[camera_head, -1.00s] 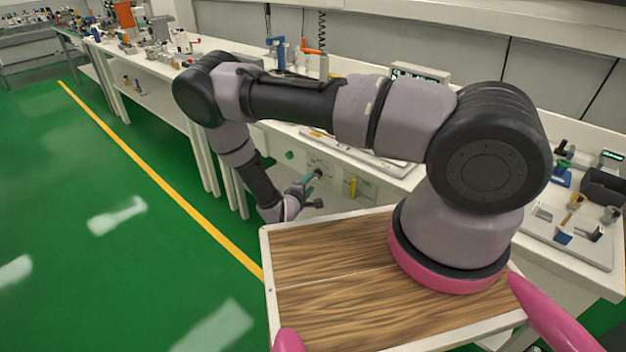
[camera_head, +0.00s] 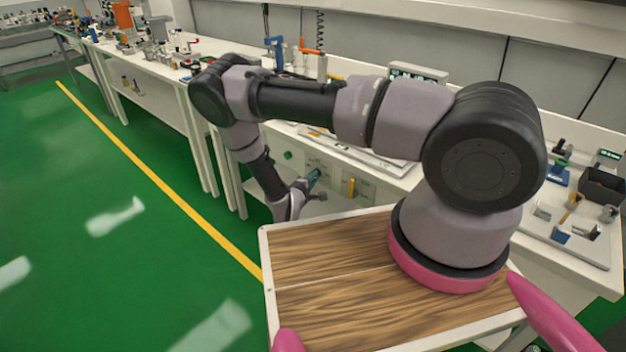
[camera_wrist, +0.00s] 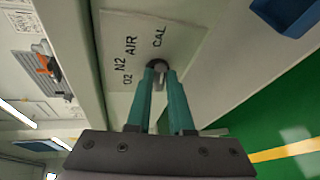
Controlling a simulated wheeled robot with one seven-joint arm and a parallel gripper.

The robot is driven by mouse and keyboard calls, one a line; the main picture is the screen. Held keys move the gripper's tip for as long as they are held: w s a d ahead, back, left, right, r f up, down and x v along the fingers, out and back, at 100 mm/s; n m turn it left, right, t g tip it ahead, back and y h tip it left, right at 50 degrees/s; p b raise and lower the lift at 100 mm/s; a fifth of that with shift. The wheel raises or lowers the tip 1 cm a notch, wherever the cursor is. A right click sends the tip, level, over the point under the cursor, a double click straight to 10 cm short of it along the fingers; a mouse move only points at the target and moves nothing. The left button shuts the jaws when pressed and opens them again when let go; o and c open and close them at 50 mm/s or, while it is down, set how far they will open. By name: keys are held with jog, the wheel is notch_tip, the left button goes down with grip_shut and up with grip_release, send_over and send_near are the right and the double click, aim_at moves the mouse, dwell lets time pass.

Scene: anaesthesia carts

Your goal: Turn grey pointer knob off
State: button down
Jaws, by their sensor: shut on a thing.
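The grey pointer knob (camera_wrist: 158,68) sits on a pale panel (camera_wrist: 125,55) marked O2, N2, AIR and CAL in the wrist view. My gripper (camera_wrist: 160,77) has its two teal fingers on either side of the knob, shut on it. The fingers hide part of the knob, and I cannot tell which label it points at. In the head view my gripper (camera_head: 312,178) reaches the front of the bench below the worktop, and the knob is too small to make out there.
A yellow handle (camera_head: 351,187) and a green knob (camera_head: 288,155) are on the bench front near my gripper. The long white bench (camera_head: 210,75) carries tools and fixtures. The green floor (camera_head: 110,240) at left is clear, with a yellow line.

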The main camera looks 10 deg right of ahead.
jog(key=shift+w+a+f+n+g+h, duration=0.15)
jog(key=shift+w+a+n+g+h, duration=0.3)
jog(key=shift+n+g+h, duration=2.3)
jog(key=shift+w+a+f+n+g+h, duration=0.2)
jog(key=shift+w+n+h, duration=0.5)
jog(key=shift+n, duration=4.2)
jog(key=shift+w+a+f+n+g+h, duration=0.1)
jog(key=shift+w+a+n+g+h, duration=0.3)
jog(key=shift+n+g+h, duration=2.35)
jog(key=n+t+y, duration=0.1)
jog(key=n+t, duration=0.1)
jog(key=shift+n+t+y, duration=0.3)
jog(key=c, duration=0.8)
grip_release()
jog(key=shift+s, duration=0.1)
